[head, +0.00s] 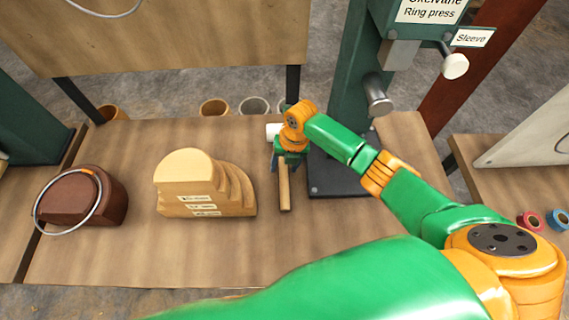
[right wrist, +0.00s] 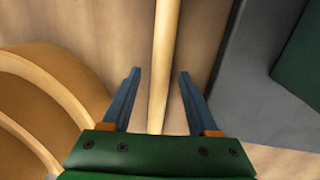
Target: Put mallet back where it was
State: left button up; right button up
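The mallet lies on the wooden bench, its pale wooden handle (head: 284,190) pointing toward me. Its white head (head: 273,131) shows partly behind my right gripper (head: 287,166). My right gripper is above the handle with its fingers apart. In the right wrist view the handle (right wrist: 165,50) runs between the two blue fingers of the gripper (right wrist: 160,74), with gaps on both sides. I cannot tell the exact height of the fingers over the handle. My left gripper is not in view.
Stepped wooden forms (head: 190,180) stand left of the mallet. A brown block with a metal ring (head: 97,205) is farther left. The green ring press (head: 350,100) with its dark base (head: 340,182) stands close on the right. The bench (head: 150,250) is clear at the front.

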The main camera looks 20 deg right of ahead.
jog(key=shift+r, duration=0.1)
notch_tip(320, 180, up, 12)
jog(key=d+p, duration=0.1)
jog(key=p, duration=0.7)
jog(key=shift+s+d, duration=0.35)
jog(key=shift+s, duration=0.1)
